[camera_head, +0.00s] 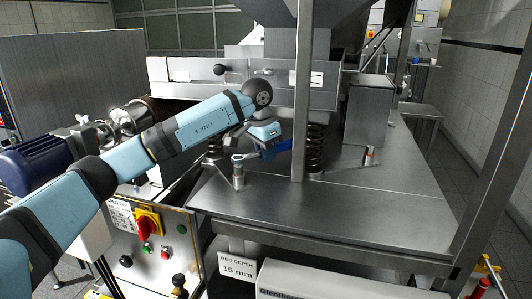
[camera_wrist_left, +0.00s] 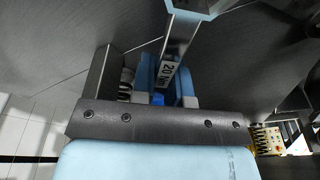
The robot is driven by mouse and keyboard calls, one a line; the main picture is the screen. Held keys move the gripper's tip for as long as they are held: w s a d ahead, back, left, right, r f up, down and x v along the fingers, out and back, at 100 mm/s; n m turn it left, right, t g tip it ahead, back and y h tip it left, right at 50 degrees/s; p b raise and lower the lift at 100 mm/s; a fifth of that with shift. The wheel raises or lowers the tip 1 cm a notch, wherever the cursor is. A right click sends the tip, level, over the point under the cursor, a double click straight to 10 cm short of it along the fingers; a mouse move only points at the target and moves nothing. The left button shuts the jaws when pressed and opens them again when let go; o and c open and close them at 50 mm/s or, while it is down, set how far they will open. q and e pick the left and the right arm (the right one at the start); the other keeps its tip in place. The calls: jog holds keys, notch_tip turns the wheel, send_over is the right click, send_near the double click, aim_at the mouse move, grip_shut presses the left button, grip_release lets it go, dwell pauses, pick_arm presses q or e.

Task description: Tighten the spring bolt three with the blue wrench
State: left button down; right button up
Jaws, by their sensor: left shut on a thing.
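My left gripper (camera_head: 268,142) is above the steel table and shut on the blue wrench (camera_head: 279,149). The wrench's ring-like head is at the top of an upright bolt (camera_head: 239,180) at the table's front left; I cannot tell whether it is seated. In the left wrist view, the wrench's shaft (camera_wrist_left: 179,44) runs up from between my fingers (camera_wrist_left: 165,92) and carries a "20" label. A second upright bolt (camera_head: 369,155) stands farther right, beyond the post. Which bolt is number three is not readable. My right gripper is not in view.
A vertical steel post (camera_head: 302,100) stands right of the gripper, with a coil spring (camera_head: 315,150) beside it. A control panel (camera_head: 155,240) with a red knob is below left. The table's front right (camera_head: 380,215) is clear.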

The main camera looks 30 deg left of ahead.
aim_at(270, 176)
pick_arm(q)
jog(key=shift+f+b, duration=0.95)
jog(key=shift+f, duration=0.5)
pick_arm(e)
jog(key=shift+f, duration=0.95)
pick_arm(q)
jog(key=shift+d+r+m, duration=0.1)
jog(key=shift+m, duration=0.2)
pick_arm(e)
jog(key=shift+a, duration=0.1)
pick_arm(q)
jog(key=shift+s+d, duration=0.15)
jog(key=shift+d, duration=0.05)
jog(key=shift+d, duration=0.1)
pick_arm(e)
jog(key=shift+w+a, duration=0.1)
pick_arm(q)
jog(key=shift+m, duration=0.3)
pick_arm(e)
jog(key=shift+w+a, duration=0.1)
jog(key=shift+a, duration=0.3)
pick_arm(q)
jog(key=shift+f+b, duration=0.3)
jog(key=shift+f, duration=0.05)
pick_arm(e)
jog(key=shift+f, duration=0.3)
